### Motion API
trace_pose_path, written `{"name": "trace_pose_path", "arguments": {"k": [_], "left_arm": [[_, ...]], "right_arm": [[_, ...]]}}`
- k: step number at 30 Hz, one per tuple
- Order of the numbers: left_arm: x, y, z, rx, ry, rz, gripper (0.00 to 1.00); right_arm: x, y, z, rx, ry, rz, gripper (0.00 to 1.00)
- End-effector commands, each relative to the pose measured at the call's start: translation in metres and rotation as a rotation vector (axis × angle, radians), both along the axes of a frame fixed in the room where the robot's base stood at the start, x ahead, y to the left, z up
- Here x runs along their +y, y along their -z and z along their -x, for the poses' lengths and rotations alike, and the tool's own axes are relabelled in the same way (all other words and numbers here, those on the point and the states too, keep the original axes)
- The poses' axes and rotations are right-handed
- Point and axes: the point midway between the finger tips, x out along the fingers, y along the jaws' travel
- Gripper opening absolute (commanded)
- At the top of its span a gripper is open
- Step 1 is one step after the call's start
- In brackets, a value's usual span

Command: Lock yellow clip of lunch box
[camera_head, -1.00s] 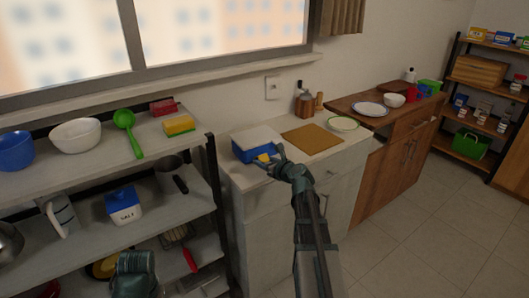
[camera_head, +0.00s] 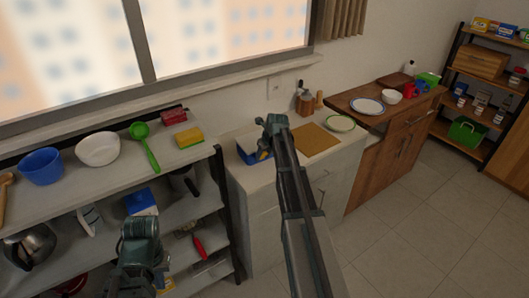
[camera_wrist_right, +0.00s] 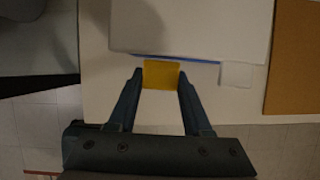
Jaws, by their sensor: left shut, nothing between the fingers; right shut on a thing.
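The lunch box (camera_head: 246,154) is blue with a white lid (camera_wrist_right: 190,25), on the white counter. Its yellow clip (camera_wrist_right: 161,75) is at the near edge, and a bit of it shows in the head view (camera_head: 262,155). A small white tab (camera_wrist_right: 237,74) sits to the clip's right. My right gripper (camera_wrist_right: 160,84) is shut on the yellow clip, one finger on each side. In the head view, my right arm and wrist hide part of the box. My left gripper (camera_head: 138,240) is low in front of the left shelf, shut and empty.
A brown board (camera_head: 315,140) lies right of the box, with a green-rimmed plate (camera_head: 340,124) beyond. The left shelf (camera_head: 110,180) holds bowls, a green ladle (camera_head: 146,148) and a sponge (camera_head: 190,140). Open floor lies at the right.

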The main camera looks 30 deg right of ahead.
Motion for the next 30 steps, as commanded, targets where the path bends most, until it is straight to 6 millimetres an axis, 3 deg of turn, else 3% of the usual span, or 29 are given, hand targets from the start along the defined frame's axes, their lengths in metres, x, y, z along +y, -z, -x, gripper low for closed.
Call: {"name": "trace_pose_path", "arguments": {"k": [9, 25, 26, 30], "left_arm": [[0.0, -0.0113, 0.0, 0.0, 0.0, 0.0, 0.0], [0.0, -0.0121, 0.0, 0.0, 0.0, 0.0, 0.0], [0.0001, -0.0121, 0.0, 0.0, 0.0, 0.0, 0.0], [0.0, -0.0122, 0.0, 0.0, 0.0, 0.0, 0.0]], "right_arm": [[0.0005, -0.0032, -0.0052, 0.103, -0.001, 0.002, 0.0], [0.0005, -0.003, -0.0051, 0.119, -0.002, 0.002, 0.0], [0.0006, -0.003, -0.0051, 0.119, -0.002, 0.002, 0.55], [0.0006, -0.0031, -0.0051, 0.118, -0.001, 0.002, 0.8]]}}
